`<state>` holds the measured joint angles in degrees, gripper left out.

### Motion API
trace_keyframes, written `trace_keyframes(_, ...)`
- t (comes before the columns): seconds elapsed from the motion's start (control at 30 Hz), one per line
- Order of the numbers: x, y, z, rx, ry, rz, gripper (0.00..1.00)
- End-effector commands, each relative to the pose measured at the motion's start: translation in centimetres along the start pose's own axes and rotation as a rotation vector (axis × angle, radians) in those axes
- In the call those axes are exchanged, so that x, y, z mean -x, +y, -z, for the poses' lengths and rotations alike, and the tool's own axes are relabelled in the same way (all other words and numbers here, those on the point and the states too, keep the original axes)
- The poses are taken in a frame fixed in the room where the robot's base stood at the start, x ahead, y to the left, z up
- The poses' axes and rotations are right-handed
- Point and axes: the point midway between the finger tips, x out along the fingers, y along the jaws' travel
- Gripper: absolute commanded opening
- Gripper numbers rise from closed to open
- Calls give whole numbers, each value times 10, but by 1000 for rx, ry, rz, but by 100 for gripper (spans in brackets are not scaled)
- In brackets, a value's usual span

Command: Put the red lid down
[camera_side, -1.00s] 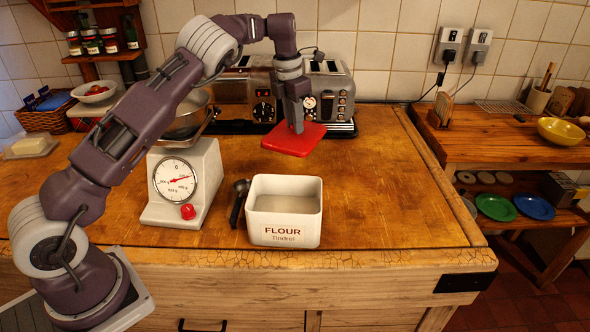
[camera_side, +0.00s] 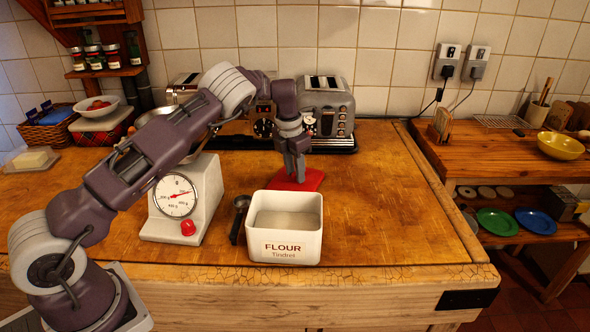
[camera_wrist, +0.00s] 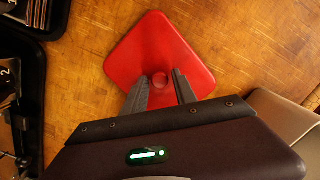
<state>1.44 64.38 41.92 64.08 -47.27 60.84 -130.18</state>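The red lid (camera_side: 310,179) lies on the wooden worktop just behind the white flour tin (camera_side: 292,247), whose open top shows flour. In the wrist view the lid (camera_wrist: 150,45) is a red square with rounded corners and a small round knob (camera_wrist: 160,80). My gripper (camera_side: 297,178) is low over the lid in the side view. In the wrist view my gripper (camera_wrist: 160,76) has its fingers apart on either side of the knob, with a gap showing at each side. The tin partly hides the lid's near edge in the side view.
A white scale (camera_side: 186,200) stands left of the tin, with a dark scoop (camera_side: 240,217) between them. A toaster (camera_side: 327,110) stands behind the lid. The worktop right of the lid is clear. A side table with a yellow bowl (camera_side: 560,146) is at right.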

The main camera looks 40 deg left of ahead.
Motion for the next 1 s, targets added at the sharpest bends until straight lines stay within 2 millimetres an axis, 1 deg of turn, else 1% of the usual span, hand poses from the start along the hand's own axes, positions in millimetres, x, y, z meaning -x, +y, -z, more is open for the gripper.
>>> trace_keyframes(0.3,1,0,0,0,0,0,44)
trace_keyframes(0.37,4,0,-1,-1,-1,-1,44)
trace_keyframes(0.47,21,0,-2,-2,-4,-1,44)
trace_keyframes(0.7,87,1,-1,-1,-4,-2,44)
trace_keyframes(0.8,107,1,-1,-1,-3,-1,44)
trace_keyframes(0.9,119,0,-1,-1,-1,-1,44)
trace_keyframes(1.0,123,0,0,0,1,0,44)
